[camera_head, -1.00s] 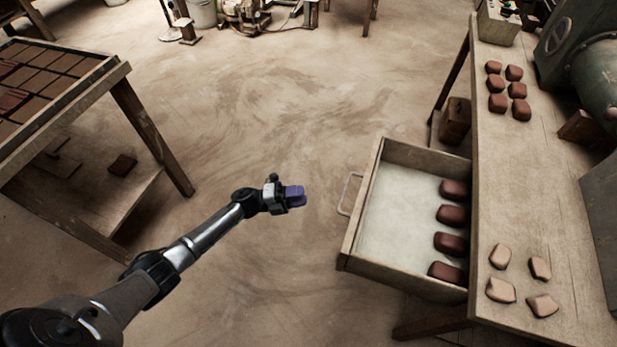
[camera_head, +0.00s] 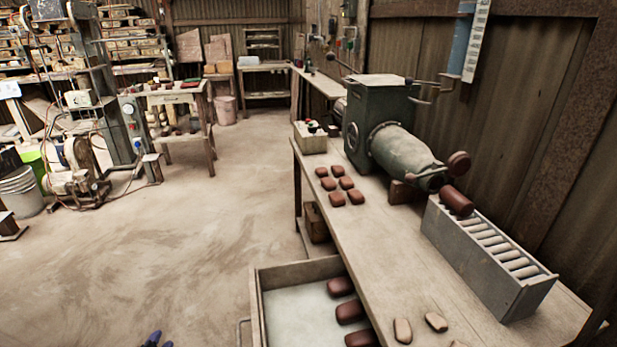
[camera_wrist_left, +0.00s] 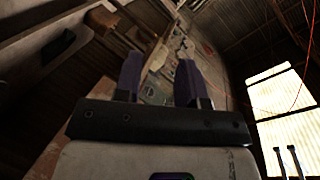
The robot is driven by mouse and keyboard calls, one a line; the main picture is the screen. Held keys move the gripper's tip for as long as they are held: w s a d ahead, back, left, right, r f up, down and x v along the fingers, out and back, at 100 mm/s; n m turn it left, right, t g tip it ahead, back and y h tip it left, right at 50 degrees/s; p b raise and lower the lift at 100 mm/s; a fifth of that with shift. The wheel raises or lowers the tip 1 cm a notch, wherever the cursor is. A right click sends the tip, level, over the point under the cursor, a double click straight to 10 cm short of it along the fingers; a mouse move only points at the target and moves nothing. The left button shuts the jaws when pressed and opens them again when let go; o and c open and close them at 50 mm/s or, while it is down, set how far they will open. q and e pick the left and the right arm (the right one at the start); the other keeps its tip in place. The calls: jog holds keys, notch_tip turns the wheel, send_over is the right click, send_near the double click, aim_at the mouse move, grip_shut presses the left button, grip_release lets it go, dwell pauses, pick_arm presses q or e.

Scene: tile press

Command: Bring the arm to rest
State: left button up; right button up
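My left gripper (camera_head: 158,341) shows only as two blue-purple fingertips at the bottom edge of the head view, to the left of the open drawer. In the left wrist view its two fingers (camera_wrist_left: 160,80) stand apart with nothing between them, so it is open and empty. The rest of the left arm is out of the head view. My right gripper does not show in either view.
An open drawer (camera_head: 258,318) with several dark red clay pieces juts from the workbench (camera_head: 375,262) on the right. The bench carries more clay pieces, a green extruder (camera_head: 405,150) and a grey roller box (camera_head: 470,262).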

pick_arm(q)
jog(key=s+d+r+n+g+h+p, duration=0.1)
jog(key=s+d+r+n+g+p, duration=0.4)
jog(key=s+d+r, duration=0.55)
jog(key=s+d+r+n+g+h+p, duration=0.1)
jog(key=s+d+r+n+g+p, duration=0.15)
jog(key=s+d+r+p, duration=0.75)
jog(key=s+r+g+h+p, duration=0.15)
jog(key=s+p, duration=0.25)
jog(key=s, duration=0.5)
jog(key=s+r+g+y+p, duration=0.1)
jog(key=s+g+p, duration=0.1)
jog(key=s+p, duration=0.5)
notch_tip(320, 180, up, 37)
jog(key=s+p, duration=0.1)
jog(key=p, duration=3.3)
jog(key=shift+s+a+n, duration=0.3)
jog(key=shift+a+n, duration=0.05)
jog(key=shift+a, duration=0.1)
